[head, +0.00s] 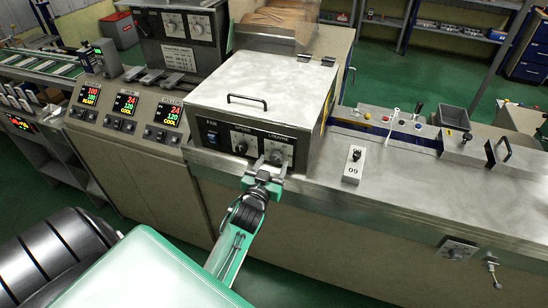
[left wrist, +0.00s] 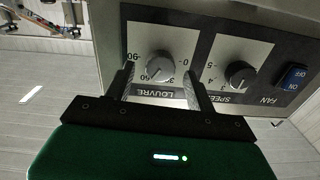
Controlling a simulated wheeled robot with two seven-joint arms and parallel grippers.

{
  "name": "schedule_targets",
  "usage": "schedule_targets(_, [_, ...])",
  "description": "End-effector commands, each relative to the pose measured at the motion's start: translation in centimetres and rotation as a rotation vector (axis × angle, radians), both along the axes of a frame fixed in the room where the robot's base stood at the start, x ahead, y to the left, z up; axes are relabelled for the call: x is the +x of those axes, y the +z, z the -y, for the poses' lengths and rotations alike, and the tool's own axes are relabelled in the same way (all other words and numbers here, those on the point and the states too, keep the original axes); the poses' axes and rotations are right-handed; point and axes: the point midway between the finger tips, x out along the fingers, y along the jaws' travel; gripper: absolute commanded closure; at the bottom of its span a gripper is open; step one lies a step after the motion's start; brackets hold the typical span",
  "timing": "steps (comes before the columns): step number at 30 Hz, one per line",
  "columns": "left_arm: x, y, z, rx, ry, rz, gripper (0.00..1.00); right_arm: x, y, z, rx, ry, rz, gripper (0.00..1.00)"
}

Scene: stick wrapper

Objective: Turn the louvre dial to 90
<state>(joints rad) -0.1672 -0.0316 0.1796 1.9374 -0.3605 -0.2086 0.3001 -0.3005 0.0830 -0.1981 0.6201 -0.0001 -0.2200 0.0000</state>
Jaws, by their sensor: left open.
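The louvre dial (head: 277,156) is a round grey knob on a white scale plate, at the right of the front panel of the steel box. In the left wrist view, upside down, the dial (left wrist: 160,66) has marks from 0 to 90, and its pointer seems to be near 60. My left gripper (head: 265,166) is open in front of the panel. Its two fingers (left wrist: 158,78) stand on either side of the dial; I see no clear contact. My right gripper is not in view.
The speed dial (head: 241,146) and the blue fan switch (head: 212,140) sit left of the louvre dial. The box (head: 262,90) has a lid handle on top. A small white block marked 09 (head: 353,167) stands on the steel counter to the right.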

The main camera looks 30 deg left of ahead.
Motion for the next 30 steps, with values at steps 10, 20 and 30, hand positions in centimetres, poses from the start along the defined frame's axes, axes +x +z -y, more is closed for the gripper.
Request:
schedule_targets(10, [2.0, 0.0, -0.5, 0.001, 0.0, -0.001, 0.44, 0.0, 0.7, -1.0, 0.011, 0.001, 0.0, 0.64])
schedule_targets(20, [2.0, -0.1, -0.5, 0.0, 0.0, -0.001, 0.7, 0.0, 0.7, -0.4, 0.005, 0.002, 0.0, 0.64])
schedule_targets(30, [1.9, -0.1, -0.5, 0.014, 0.0, -0.005, 0.89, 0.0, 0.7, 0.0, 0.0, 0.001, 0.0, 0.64])
